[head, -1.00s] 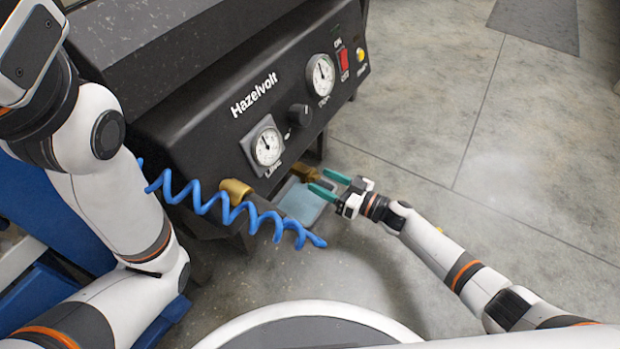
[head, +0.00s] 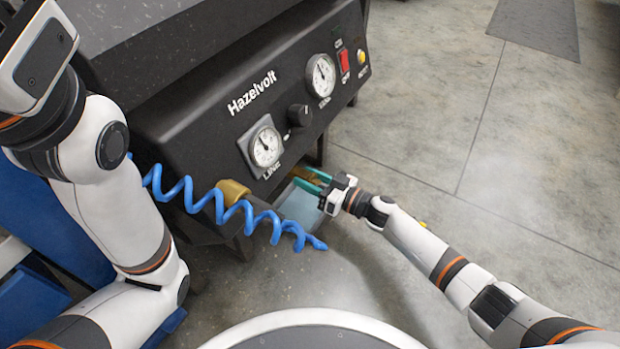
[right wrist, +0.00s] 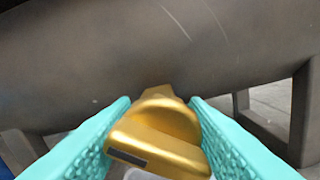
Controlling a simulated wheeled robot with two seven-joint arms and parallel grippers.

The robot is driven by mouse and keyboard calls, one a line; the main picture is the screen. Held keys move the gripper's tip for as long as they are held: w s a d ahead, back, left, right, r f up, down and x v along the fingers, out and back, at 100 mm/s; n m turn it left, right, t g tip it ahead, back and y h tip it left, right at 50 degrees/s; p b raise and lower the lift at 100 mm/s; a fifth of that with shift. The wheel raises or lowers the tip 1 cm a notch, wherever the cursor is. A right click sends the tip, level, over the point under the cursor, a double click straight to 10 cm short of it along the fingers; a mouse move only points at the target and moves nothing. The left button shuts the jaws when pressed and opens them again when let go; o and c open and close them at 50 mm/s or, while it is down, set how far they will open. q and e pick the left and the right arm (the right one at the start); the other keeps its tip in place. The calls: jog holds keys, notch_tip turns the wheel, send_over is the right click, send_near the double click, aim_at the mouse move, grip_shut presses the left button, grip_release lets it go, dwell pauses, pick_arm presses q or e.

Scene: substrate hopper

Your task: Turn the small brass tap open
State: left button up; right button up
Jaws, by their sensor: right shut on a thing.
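The small brass tap (right wrist: 165,130) fills the middle of the right wrist view, its rounded handle carrying a dark rectangular mark on the near face. In the head view the tap (head: 314,178) is low under the black machine's front and mostly covered by my right gripper. My right gripper (head: 312,180) has its teal fingers on either side of the handle and is shut on it. The same fingers (right wrist: 155,128) flank the handle closely in the wrist view. My left arm shows at the left of the head view, but its gripper is outside the frame.
The black Hazelvolt machine (head: 222,120) carries two dials, a black knob (head: 299,115) and a red switch (head: 343,61). A blue coiled hose (head: 205,204) hangs before it near a larger brass fitting (head: 232,190). A pale blue tray (head: 299,206) lies beneath the tap.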

jog(key=shift+r+n+p, duration=0.1)
jog(key=shift+n+p, duration=0.55)
jog(key=shift+n, duration=1.45)
jog(key=o, duration=0.9)
jog(key=p+v, duration=0.7)
jog(key=v, duration=0.5)
jog(key=shift+d, duration=0.1)
